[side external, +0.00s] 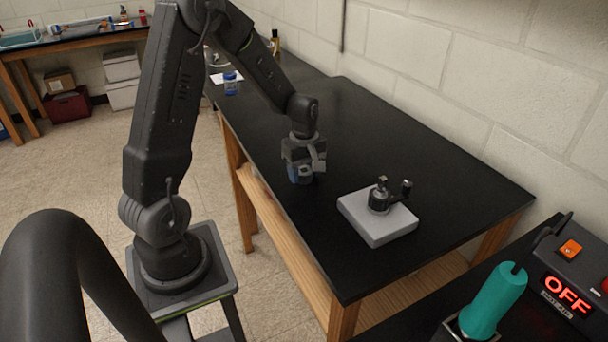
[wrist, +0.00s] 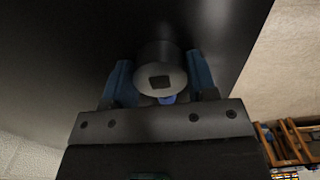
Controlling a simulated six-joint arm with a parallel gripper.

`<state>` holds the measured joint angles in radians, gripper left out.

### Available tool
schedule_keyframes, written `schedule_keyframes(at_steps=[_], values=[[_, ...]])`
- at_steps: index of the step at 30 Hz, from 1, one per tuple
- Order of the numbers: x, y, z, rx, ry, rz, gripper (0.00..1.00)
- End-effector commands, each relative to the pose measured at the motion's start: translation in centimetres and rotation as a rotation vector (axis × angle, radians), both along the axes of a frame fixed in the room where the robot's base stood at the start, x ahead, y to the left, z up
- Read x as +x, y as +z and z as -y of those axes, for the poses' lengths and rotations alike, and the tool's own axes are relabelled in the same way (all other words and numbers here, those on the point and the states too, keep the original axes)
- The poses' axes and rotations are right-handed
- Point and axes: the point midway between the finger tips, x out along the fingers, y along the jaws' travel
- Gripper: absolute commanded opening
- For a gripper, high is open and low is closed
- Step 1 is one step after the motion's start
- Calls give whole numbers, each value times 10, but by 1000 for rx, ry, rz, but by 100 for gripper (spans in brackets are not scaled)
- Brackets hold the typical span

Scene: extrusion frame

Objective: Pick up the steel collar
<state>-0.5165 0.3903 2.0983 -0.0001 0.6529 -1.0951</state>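The steel collar (wrist: 160,57) shows in the wrist view as a short grey cylinder with a dark square opening in its near face. My gripper (wrist: 160,68) has its two blue-padded fingers on either side of it. Gaps beside the collar look very small, and I cannot tell whether the fingers press on it. In the side external view my gripper (side external: 302,175) points down low over the black table near its front edge. The collar is hard to make out there among the fingers, and I cannot tell whether it rests on the table.
A light grey block (side external: 377,218) with a dark post and side arm stands on the table (side external: 440,170) to the right of my gripper. A blue-capped jar (side external: 230,84) stands at the far left end. A teal-handled tool (side external: 495,300) and an OFF display (side external: 568,293) are at lower right.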

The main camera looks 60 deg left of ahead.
Motion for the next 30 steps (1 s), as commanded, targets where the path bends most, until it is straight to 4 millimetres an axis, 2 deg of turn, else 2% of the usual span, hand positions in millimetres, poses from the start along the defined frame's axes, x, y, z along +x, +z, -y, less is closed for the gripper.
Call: schedule_keyframes(at_steps=[1, 8, 20, 23, 27, 30], values=[[0, 0, 0, 0, 0, 0, 47], [0, 0, 0, 0, 0, 0, 25], [0, 8, 0, 1, 0, 2, 25], [1, 20, 0, 2, 0, 4, 25], [0, 46, -1, 4, 1, 7, 25], [-21, 57, -16, 2, 9, 3, 25]])
